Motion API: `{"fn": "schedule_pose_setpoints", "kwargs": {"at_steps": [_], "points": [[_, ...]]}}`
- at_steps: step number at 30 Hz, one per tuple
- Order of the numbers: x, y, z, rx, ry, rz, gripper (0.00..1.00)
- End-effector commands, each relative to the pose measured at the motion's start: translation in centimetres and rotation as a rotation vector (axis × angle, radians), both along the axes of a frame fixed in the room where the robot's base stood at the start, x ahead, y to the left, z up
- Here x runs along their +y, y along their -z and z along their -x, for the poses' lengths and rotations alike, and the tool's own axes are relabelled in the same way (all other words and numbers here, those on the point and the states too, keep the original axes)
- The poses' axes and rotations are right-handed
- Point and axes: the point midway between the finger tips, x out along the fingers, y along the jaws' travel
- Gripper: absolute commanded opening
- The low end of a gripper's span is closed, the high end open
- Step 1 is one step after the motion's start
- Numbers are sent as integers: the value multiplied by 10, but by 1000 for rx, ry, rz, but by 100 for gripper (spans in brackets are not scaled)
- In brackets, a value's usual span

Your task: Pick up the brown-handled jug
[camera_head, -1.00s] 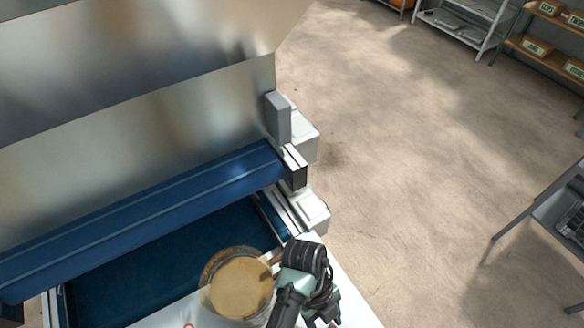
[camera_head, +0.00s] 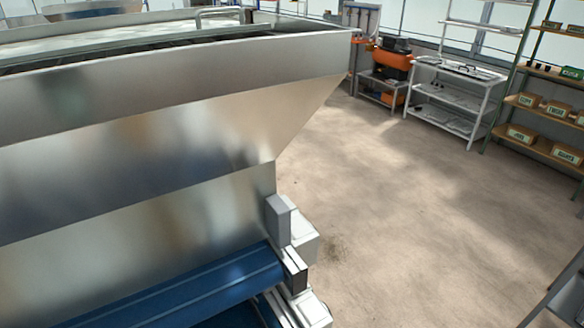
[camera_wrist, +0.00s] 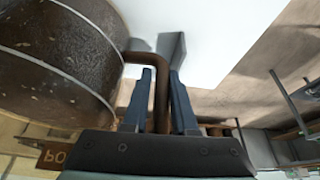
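The jug (camera_wrist: 55,45) fills the left of the wrist view, with a dark, speckled, banded body. Its brown handle (camera_wrist: 160,95) bends out from the body and passes between the two dark blue fingers of my gripper (camera_wrist: 161,90). The fingers lie close along both sides of the handle and look shut on it. The jug's base and contents are not visible here, and I cannot tell whether it rests on anything. The head view shows neither the jug nor my gripper.
A large metal hopper (camera_head: 150,130) fills the left of the head view, above a blue roller (camera_head: 190,295). Bare floor (camera_head: 400,200) lies to the right. A white shelf rack (camera_head: 450,95) and a shelf with boxes (camera_head: 540,105) stand behind. A white surface (camera_wrist: 225,30) lies beyond the fingers.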

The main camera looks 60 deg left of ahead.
Motion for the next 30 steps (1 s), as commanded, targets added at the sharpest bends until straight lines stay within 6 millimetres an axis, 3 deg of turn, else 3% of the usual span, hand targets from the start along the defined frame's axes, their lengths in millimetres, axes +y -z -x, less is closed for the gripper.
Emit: {"fn": "schedule_pose_setpoints", "kwargs": {"at_steps": [1,3,30], "points": [[0,0,-1,-3,0,-1,10],[0,0,-1,-3,0,-1,0],[1,0,-2,-8,1,-3,0]]}}
